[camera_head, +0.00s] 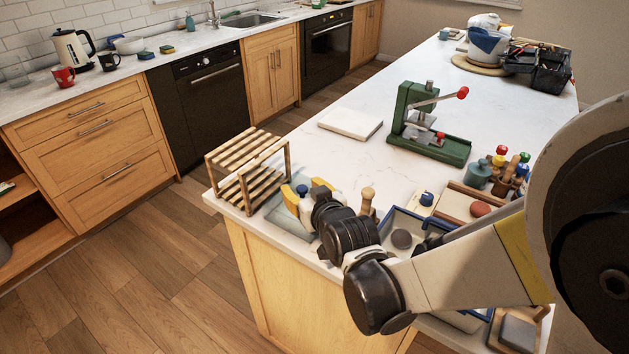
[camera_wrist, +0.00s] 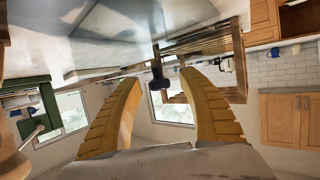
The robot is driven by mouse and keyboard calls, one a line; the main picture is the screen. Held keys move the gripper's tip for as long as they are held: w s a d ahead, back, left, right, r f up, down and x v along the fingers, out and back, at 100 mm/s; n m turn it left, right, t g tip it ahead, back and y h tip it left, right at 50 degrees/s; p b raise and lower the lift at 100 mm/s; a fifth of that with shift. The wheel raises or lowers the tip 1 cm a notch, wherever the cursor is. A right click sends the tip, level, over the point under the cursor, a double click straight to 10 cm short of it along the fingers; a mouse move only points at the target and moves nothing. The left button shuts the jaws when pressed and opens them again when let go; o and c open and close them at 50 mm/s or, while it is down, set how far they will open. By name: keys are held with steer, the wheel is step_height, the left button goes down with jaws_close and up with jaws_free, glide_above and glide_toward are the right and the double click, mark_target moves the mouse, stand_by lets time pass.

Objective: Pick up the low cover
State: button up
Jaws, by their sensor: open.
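My gripper (camera_head: 303,193) is over the near left end of the white counter, beside a slatted wooden rack. Its yellow fingers are spread, and they also show in the wrist view (camera_wrist: 167,84) with a gap between them. A small dark blue knobbed piece (camera_wrist: 158,76) shows beyond the fingertips in that gap, apart from the fingers. Blue also shows by the fingers in the head view (camera_head: 302,189). I cannot tell whether this is the low cover. My wrist and arm hide part of the counter.
The wooden rack (camera_head: 247,170) stands close left of my gripper, at the counter edge. A wooden-handled tool (camera_head: 367,200) and a blue-rimmed tray (camera_head: 392,217) are to the right. A green press (camera_head: 430,135) and a white slab (camera_head: 350,123) stand farther back. Mid-counter is clear.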

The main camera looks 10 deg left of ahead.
jaws_close()
steer(key=shift+r, duration=0.1)
